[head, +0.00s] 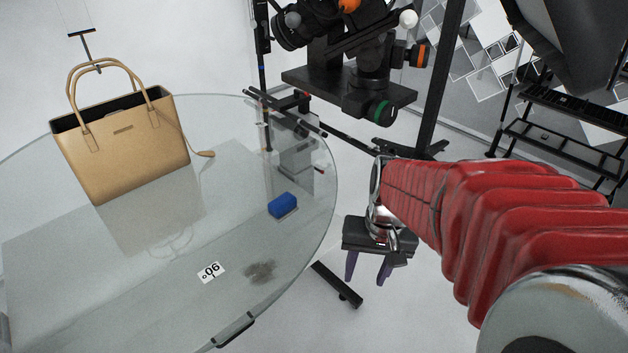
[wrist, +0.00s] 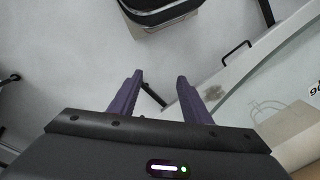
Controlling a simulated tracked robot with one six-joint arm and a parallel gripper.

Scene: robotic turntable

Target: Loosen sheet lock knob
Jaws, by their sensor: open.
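My gripper (head: 368,267) hangs beyond the right edge of the glass turntable, pointing down. Its two purple fingers are apart with nothing between them; they also show in the wrist view (wrist: 160,77). No knob is close to the fingertips. Several knobs show on the black rig at the top of the head view: a green-ringed knob (head: 380,113), an orange-ringed knob (head: 418,56) and a white ball-shaped knob (head: 408,19). I cannot tell whether any of these is the sheet lock knob.
The round glass turntable (head: 230,325) fills the left. On it are a tan handbag (head: 125,145), a blue block (head: 282,205) and a "90°" label (head: 211,272). Black stands and a shelf frame (head: 565,150) stand at the back right. Floor below my gripper looks mostly clear.

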